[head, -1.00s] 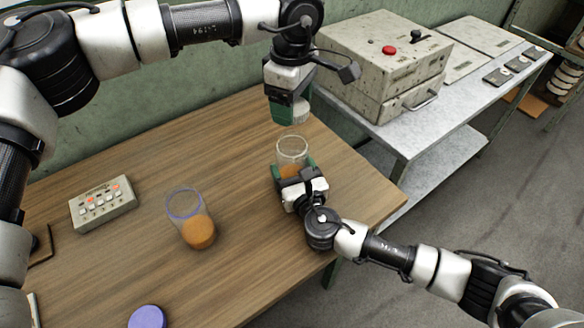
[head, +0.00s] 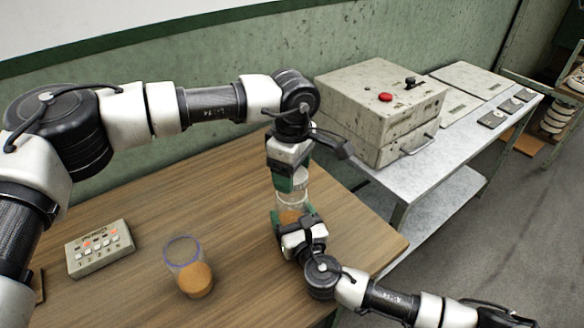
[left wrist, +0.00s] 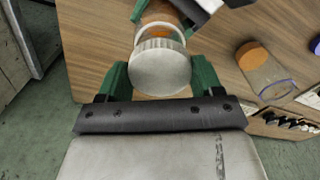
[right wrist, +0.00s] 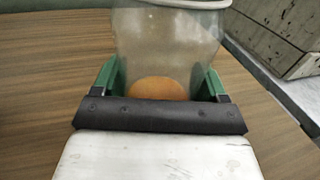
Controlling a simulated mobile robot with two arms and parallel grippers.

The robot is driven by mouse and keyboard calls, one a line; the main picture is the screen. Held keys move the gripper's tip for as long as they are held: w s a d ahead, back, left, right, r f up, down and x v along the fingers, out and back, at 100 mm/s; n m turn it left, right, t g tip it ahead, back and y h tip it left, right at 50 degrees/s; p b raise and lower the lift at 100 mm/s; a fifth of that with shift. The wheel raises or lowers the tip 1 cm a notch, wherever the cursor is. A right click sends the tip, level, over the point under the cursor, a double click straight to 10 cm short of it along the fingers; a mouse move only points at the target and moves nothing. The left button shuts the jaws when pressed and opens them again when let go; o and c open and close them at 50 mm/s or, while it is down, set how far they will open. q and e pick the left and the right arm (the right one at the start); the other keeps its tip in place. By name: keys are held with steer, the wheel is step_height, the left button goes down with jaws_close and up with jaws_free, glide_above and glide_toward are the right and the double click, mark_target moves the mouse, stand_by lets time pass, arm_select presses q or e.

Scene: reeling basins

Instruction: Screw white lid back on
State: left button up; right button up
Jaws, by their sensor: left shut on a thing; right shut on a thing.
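The white lid (left wrist: 160,66) is between the green fingers of my left gripper (left wrist: 162,80), which is shut on it. In the head view my left gripper (head: 291,186) is directly above the clear jar (head: 293,203). My right gripper (head: 295,222) is shut around this jar, which stands near the table's right edge. The right wrist view shows the jar (right wrist: 168,45) upright between the fingers, with an orange thing (right wrist: 158,89) inside. The lid is over the jar's mouth; I cannot tell whether they touch.
A second clear jar (head: 186,266) with a blue-purple rim and orange contents stands to the left on the wooden table (head: 150,220). A control box with buttons (head: 99,248) is farther left. A metal bench (head: 432,172) with a grey machine (head: 375,110) is at the right.

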mark_target(292, 210)
arm_select(q)
steer(key=shift+f, duration=0.9)
steer(key=shift+f, duration=0.55)
arm_select(e)
steer(key=c, duration=0.4)
steer(key=shift+c, duration=0.2)
steer(key=shift+f, duration=0.1)
arm_select(q)
steer(key=m, duration=2.2)
steer(key=shift+m, duration=0.4)
